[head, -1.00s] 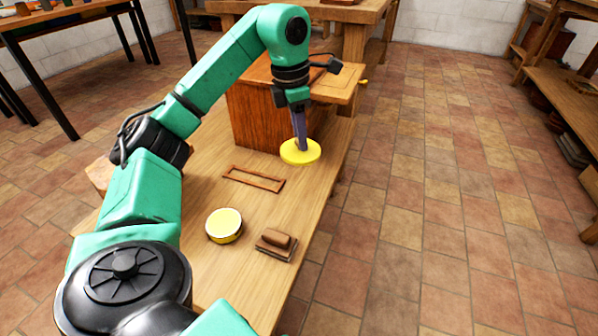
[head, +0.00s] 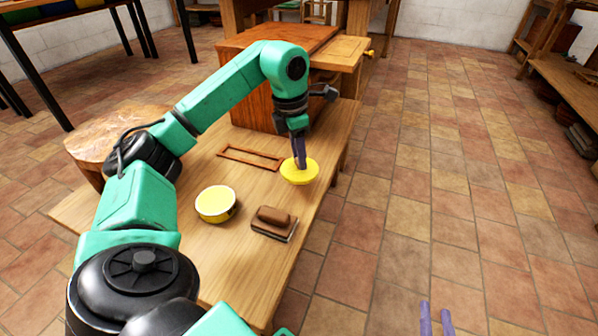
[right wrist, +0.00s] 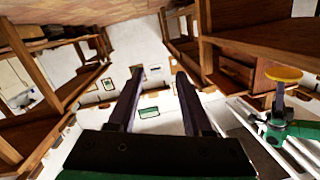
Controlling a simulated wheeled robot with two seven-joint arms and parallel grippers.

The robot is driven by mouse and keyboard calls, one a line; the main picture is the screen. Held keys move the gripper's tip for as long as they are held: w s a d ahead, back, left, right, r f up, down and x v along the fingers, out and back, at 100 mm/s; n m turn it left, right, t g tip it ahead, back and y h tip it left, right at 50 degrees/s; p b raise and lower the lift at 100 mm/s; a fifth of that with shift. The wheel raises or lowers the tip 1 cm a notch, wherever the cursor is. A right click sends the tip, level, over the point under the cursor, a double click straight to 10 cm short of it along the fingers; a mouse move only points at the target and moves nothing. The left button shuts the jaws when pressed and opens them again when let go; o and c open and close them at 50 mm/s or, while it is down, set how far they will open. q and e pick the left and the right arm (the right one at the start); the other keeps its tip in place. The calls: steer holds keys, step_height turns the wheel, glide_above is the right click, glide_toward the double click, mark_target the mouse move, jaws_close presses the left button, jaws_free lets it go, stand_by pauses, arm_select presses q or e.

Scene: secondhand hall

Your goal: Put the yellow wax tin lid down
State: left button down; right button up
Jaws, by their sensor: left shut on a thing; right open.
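The yellow wax tin lid (head: 299,176) is a flat round disc at the right side of the wooden bench. My left gripper (head: 300,163) is shut on it from above. I cannot tell whether the lid touches the bench top. The lid and left gripper also show at the right of the right wrist view (right wrist: 284,74). The open yellow tin (head: 216,203), with pale wax inside, stands on the bench nearer to me. My right gripper (head: 436,322) is open and empty, low over the floor to the right of the bench; its fingers also show in the right wrist view (right wrist: 157,100).
A brush or block with a brown handle (head: 274,221) lies right of the tin. A thin wooden frame (head: 249,157) lies flat behind the tin. A reddish wooden cabinet (head: 240,100) with an open drawer (head: 342,52) stands at the bench's far end. Bare bench top (head: 190,258) lies in front.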

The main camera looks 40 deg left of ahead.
mark_target(299, 171)
arm_select(q)
step_height(299, 171, down, 2)
steer(key=shift+f+b, duration=0.25)
steer(key=shift+b, duration=0.35)
step_height(299, 171, down, 2)
steer(key=shift+f+b, duration=0.2)
steer(key=shift+b, duration=0.4)
arm_select(e)
steer(key=w+d+r+n+t+y, duration=0.1)
steer(key=r+t, duration=0.3)
steer(key=r, duration=0.9)
steer(key=w+d+r+t+y, duration=0.1)
steer(key=w+r+t, duration=0.3)
steer(key=r, duration=0.9)
steer(key=shift+w+d+n+t, duration=0.2)
steer(key=shift+d+n+t, duration=0.1)
steer(key=shift+n, duration=0.1)
arm_select(q)
steer(key=shift+f, duration=0.1)
arm_select(e)
steer(key=shift+r, duration=0.1)
arm_select(q)
steer(key=c, duration=0.6)
jaws_free()
arm_select(e)
steer(key=shift+r+y, duration=0.1)
steer(key=shift+y, duration=0.2)
